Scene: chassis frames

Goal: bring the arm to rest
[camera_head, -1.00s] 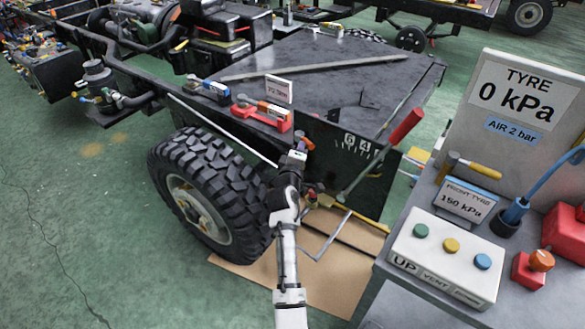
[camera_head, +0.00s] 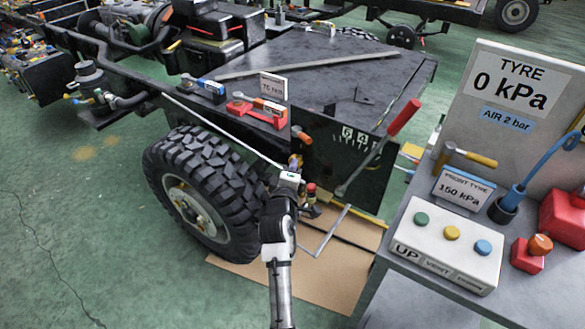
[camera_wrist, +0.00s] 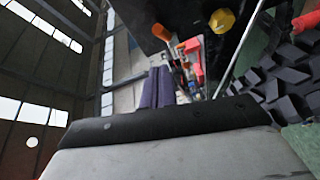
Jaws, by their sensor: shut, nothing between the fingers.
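My arm comes up from the bottom of the head view, and my gripper (camera_head: 295,164) is at its end, in front of the dark chassis side and just right of the large black tyre (camera_head: 205,190). The gripper looks shut and small in that view. In the wrist view two purple-grey finger-like parts (camera_wrist: 157,88) stand side by side above my wrist body, with nothing seen between them. Whether the gripper touches the chassis cannot be told.
A grey console (camera_head: 445,245) with coloured buttons and a tyre-pressure sign (camera_head: 520,85) stands at right. A red-handled bar (camera_head: 403,118) leans beside the chassis panel (camera_head: 350,160). Brown board (camera_head: 325,285) lies below. Green floor at left is open.

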